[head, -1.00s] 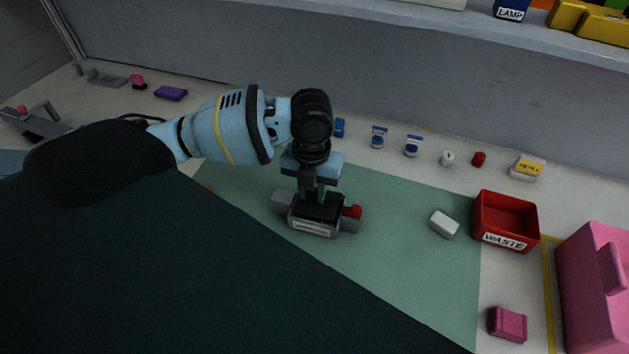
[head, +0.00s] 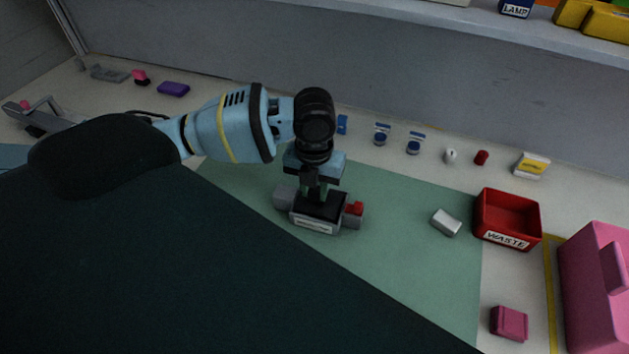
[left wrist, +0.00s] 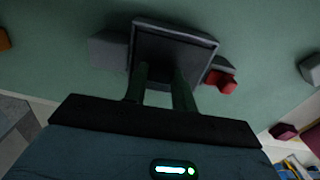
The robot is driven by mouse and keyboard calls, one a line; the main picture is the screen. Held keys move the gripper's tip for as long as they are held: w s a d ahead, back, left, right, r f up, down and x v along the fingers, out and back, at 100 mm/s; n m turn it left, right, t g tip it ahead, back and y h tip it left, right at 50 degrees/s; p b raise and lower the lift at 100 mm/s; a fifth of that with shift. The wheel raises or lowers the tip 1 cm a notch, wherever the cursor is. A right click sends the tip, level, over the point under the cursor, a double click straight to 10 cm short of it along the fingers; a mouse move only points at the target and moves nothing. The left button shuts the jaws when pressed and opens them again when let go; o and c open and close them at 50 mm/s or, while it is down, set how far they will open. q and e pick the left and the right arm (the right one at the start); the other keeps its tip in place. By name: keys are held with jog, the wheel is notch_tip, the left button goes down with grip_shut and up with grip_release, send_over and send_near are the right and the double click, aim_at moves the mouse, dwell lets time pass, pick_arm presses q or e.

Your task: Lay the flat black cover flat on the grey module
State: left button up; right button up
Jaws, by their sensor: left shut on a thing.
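The flat black cover (head: 321,207) lies on or just over the grey module (head: 286,197) on the green mat; I cannot tell whether a small gap is left. The module has a white label on its front and a red part at its right side. My left gripper (head: 317,190) comes down from above, shut on the cover. In the left wrist view the black cover (left wrist: 172,55) sits at the fingertips of the gripper (left wrist: 160,88), with the grey module (left wrist: 108,48) showing on both sides of it. My right gripper is not in view.
A white block (head: 446,222) lies on the green mat (head: 400,265) to the right. A red WASTE bin (head: 507,239), a pink box (head: 595,275) and a small pink block (head: 509,323) stand further right. Several small parts line the back. The mat's right half is mostly clear.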

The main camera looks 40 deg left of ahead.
pick_arm(q)
jog(key=shift+f, duration=0.4)
jog(key=o, duration=1.1)
jog(key=shift+c, duration=0.2)
jog(key=shift+r, duration=0.1)
notch_tip(320, 180, up, 6)
jog(key=shift+r, duration=0.8)
